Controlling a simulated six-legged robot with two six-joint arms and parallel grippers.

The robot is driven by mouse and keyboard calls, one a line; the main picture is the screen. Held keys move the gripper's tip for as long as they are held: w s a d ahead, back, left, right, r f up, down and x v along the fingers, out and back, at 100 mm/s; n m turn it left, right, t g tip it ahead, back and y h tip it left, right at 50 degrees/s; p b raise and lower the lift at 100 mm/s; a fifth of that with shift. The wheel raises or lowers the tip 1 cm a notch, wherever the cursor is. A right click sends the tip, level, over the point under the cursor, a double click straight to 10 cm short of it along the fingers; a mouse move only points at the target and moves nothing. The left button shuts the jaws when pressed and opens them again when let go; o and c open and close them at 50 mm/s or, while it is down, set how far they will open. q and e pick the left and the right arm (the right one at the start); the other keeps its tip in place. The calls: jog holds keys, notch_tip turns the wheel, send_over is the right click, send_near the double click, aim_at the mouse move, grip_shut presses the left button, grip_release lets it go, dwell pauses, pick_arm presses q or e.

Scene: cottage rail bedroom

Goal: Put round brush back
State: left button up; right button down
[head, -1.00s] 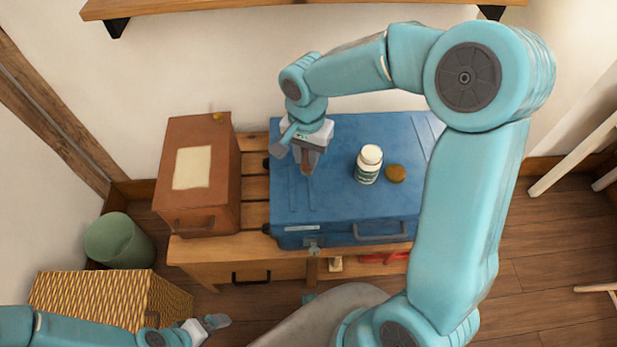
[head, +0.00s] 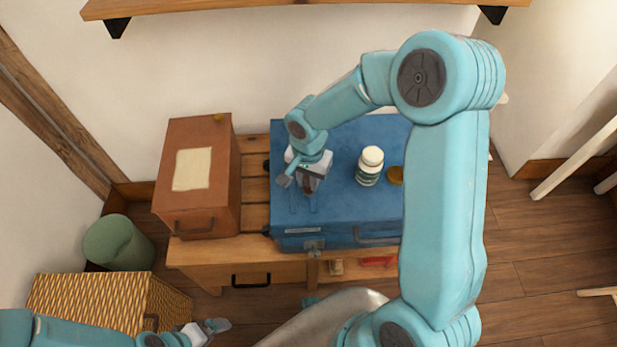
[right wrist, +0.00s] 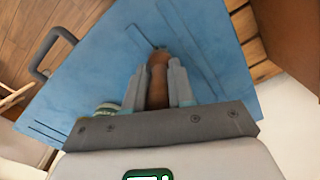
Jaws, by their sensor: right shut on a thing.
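My right gripper (head: 307,184) is shut on a brown, rounded thing, which looks like the round brush (right wrist: 158,88). It is over the left part of the blue case (head: 340,215). In the right wrist view the brown thing sits between the two grey fingers, with a thin dark tip pointing at the case top. I cannot tell whether it touches the case. Most of the brush is hidden by the gripper. My left gripper (head: 213,327) is at the lower left, away from the case, and too small to tell open from shut.
On the case stand a white-capped bottle (head: 370,165) and a round brown-yellow thing (head: 396,175), partly behind my right arm. A brown box (head: 200,200) stands left of the case on the wooden bench (head: 210,257). A green bin (head: 115,243) and wicker basket (head: 85,292) are lower left.

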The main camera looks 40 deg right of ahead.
jog(key=c, duration=1)
grip_release()
jog(key=shift+o, duration=0.2)
jog(key=shift+r, duration=0.1)
jog(key=shift+w+r+p, duration=0.1)
jog(key=shift+r+p, duration=0.2)
jog(key=shift+p, duration=0.1)
notch_tip(320, 180, up, 12)
jog(key=shift+f+p, duration=0.25)
jog(key=shift+p, duration=0.1)
